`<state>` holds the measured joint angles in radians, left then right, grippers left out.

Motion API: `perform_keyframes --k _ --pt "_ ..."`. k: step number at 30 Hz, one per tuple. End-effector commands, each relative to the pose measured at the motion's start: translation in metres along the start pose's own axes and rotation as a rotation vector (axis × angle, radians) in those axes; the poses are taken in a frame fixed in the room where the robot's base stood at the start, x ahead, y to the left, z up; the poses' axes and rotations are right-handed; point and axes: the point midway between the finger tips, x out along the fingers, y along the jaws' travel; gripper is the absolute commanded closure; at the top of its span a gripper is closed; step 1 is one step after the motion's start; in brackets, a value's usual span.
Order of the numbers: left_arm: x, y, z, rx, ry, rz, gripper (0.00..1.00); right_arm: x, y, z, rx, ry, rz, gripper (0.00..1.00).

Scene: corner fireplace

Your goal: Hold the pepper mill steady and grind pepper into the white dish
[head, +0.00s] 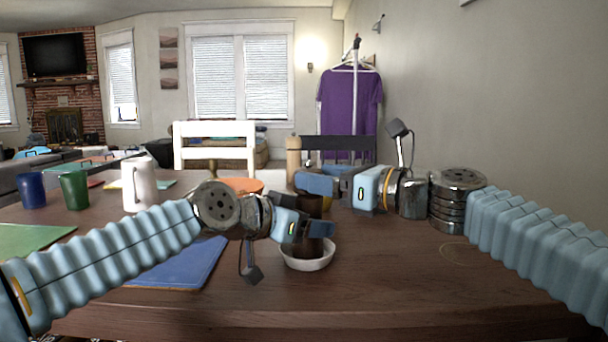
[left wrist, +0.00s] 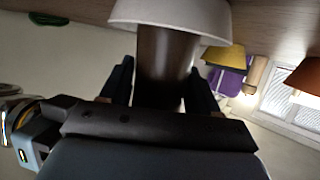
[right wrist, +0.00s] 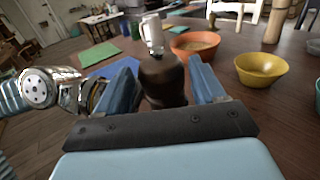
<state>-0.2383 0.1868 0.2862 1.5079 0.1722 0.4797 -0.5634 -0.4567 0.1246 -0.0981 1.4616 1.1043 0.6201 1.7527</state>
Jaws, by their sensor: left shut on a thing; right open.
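The dark brown pepper mill (head: 314,246) is roughly upright over the white dish (head: 307,265), its lower end at or inside the rim; I cannot tell whether it touches the bottom. The dish also shows in the left wrist view (left wrist: 170,13), around the mill's end. My left gripper (head: 318,229) is shut on the mill's body (left wrist: 165,62). My right gripper (head: 318,186) is open at the mill's rounded top. In the right wrist view the top (right wrist: 162,82) lies between the spread fingers, with a gap on the right. The dish's contents are hidden.
A white mug (head: 139,186), green cup (head: 75,190) and blue cup (head: 32,190) stand at left. An orange bowl (right wrist: 195,45) and yellow bowl (right wrist: 260,70) stand beyond the mill. A blue mat (head: 180,268) lies left of the dish. The table front right is clear.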

Motion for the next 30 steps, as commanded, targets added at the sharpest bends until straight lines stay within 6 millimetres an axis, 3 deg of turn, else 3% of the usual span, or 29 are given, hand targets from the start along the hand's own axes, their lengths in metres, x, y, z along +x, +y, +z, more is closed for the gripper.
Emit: perform_keyframes --k 3,9,23,24,30 --pt "0.001 0.0 0.001 -0.001 -0.002 0.001 0.83 -0.029 -0.001 0.001 0.0 -0.002 -0.003 0.31" --pt "0.001 0.0 0.001 -0.001 -0.002 0.001 0.83 -0.061 0.0 0.0 0.0 0.0 0.0 0.31" --pt "0.0 0.0 0.001 -0.001 -0.002 0.0 0.83 -0.07 0.0 0.0 0.0 0.001 0.001 0.31" --pt "0.0 0.0 0.001 -0.001 -0.002 0.0 0.38 -0.07 0.0 0.0 0.0 0.001 0.001 0.31" --pt "0.0 0.0 0.001 0.0 -0.001 0.0 0.09 -0.07 0.0 0.0 0.0 0.0 0.001 0.31"
